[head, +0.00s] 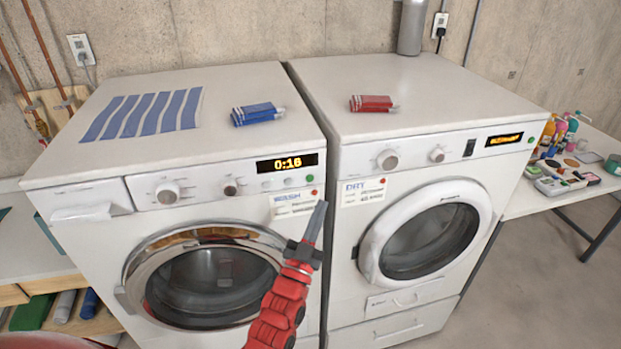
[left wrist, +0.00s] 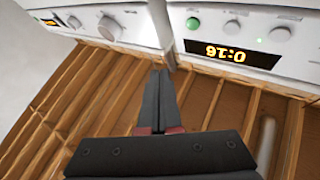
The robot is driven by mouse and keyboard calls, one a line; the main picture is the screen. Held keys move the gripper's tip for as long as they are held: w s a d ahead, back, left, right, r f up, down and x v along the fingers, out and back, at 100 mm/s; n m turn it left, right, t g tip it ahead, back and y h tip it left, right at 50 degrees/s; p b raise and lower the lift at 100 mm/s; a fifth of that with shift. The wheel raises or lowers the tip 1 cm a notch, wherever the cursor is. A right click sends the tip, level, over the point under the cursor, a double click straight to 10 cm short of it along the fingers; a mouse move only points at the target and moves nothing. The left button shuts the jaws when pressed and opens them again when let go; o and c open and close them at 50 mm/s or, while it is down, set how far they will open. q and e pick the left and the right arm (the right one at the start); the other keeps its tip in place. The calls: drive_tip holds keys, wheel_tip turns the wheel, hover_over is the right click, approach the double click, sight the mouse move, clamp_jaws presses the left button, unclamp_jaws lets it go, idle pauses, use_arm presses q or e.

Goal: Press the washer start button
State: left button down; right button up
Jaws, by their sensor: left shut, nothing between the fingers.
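The washer (head: 80,215) is the left white machine, with a "WASH" label and an orange display (head: 287,163) reading 0:16. A small round green button (head: 309,178) sits below the display at the panel's right end. In the left wrist view the panel appears upside down, with the green button (left wrist: 192,23) beside two pale round controls and the display (left wrist: 225,53). My left gripper (head: 321,206) is shut and empty, pointing up just below and right of the green button, apart from it in the picture. Its shut fingers (left wrist: 158,76) show in the wrist view. My right gripper is out of view.
The dryer (head: 345,250) stands close on the right, with a narrow gap between the machines. A cluttered table (head: 528,204) is at right.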

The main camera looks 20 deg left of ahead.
sight(310, 179)
use_arm(q)
drive_tip(key=shift+w+a+b, duration=0.4)
drive_tip(key=shift+w+a, duration=0.25)
drive_tip(key=shift+w, duration=0.3)
drive_tip(key=shift+w+a+b, duration=0.45)
drive_tip(key=shift+w+a, duration=0.25)
drive_tip(key=shift+w, duration=0.3)
drive_tip(key=shift+w+a+b, duration=0.4)
drive_tip(key=shift+w+a, duration=0.25)
drive_tip(key=shift+w, duration=0.3)
drive_tip(key=shift+w+a+b, duration=0.2)
drive_tip(key=shift+w+b, duration=0.15)
drive_tip(key=shift+b, duration=0.3)
